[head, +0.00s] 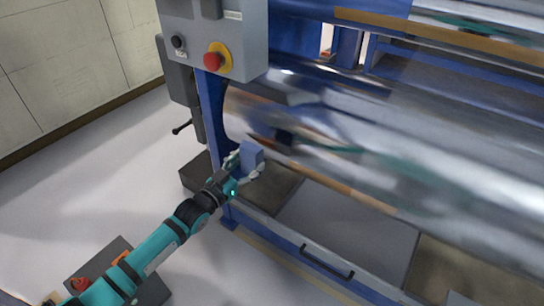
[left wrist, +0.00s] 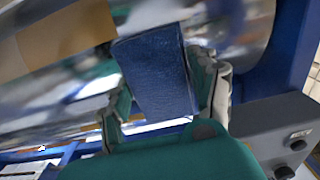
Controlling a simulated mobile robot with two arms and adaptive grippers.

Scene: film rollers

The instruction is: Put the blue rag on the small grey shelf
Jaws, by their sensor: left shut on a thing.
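The blue rag (head: 252,156) looks like a folded, block-shaped piece. My left gripper (head: 247,167) is shut on it and holds it up in front of the rollers, at the left end of the machine. In the left wrist view the rag (left wrist: 158,72) sits between the two fingers of the left gripper (left wrist: 165,92), with its broad textured face toward the camera. I cannot tell for sure which grey surface is the small grey shelf. My right gripper is not in view.
Large shiny rollers (head: 340,135) run right of the rag, close behind it. A grey control box (head: 215,35) with a red stop button (head: 217,57) hangs above. A grey panel with a dark handle (head: 327,262) lies low in front. Bare floor (head: 90,185) is at the left.

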